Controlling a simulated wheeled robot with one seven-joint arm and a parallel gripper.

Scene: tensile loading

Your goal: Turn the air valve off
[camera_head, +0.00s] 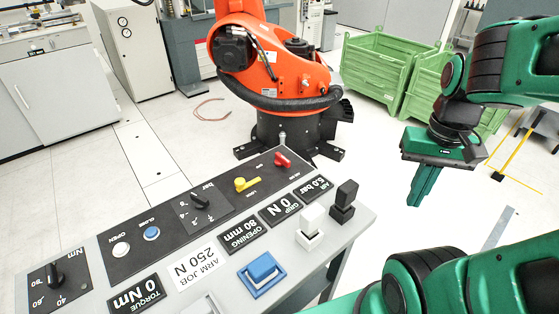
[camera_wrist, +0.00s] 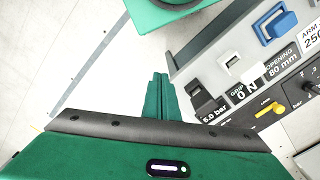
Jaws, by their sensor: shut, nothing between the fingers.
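The control panel (camera_head: 220,215) has a small yellow lever (camera_head: 246,184) and a small red lever (camera_head: 283,160) near its far right end. Their tiny labels are too small to read surely, so I cannot tell which is the air valve. An air display (camera_head: 312,187) reads 6.0 bar. The yellow lever also shows in the wrist view (camera_wrist: 271,108); the red one does not. My gripper (camera_head: 416,202) is shut and empty, off to the right of the panel and apart from it. Its fingertips show in the wrist view (camera_wrist: 160,76), left of the panel edge.
An orange robot arm (camera_head: 262,70) stands behind the panel. Green crates (camera_head: 385,72) stand at the back right. Bare floor lies behind my gripper.

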